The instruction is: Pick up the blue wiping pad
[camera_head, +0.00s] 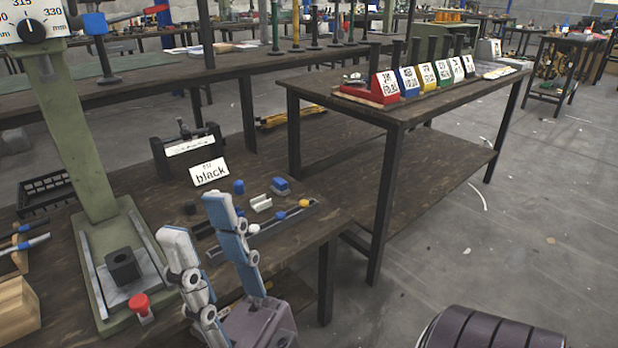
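A small blue block (281,187), which may be the blue wiping pad, sits on the dark wooden bench, right of the "black" label. A second blue piece (239,187) stands to its left; it looks rounder, and I cannot tell for sure which is the pad. My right gripper (197,222) reaches up from the bottom over the bench's front part. Its two blue-grey fingers are spread and nothing shows between them. It is left of and nearer than the blue block, apart from it. My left gripper is not in view.
A green press (85,150) with a red button (140,305) stands at left. A light grooved piece (260,203), yellow-handled tools (305,203) and the "black" label (209,172) lie near the blue pieces. A second table (330,120) with coloured labelled bins stands behind right.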

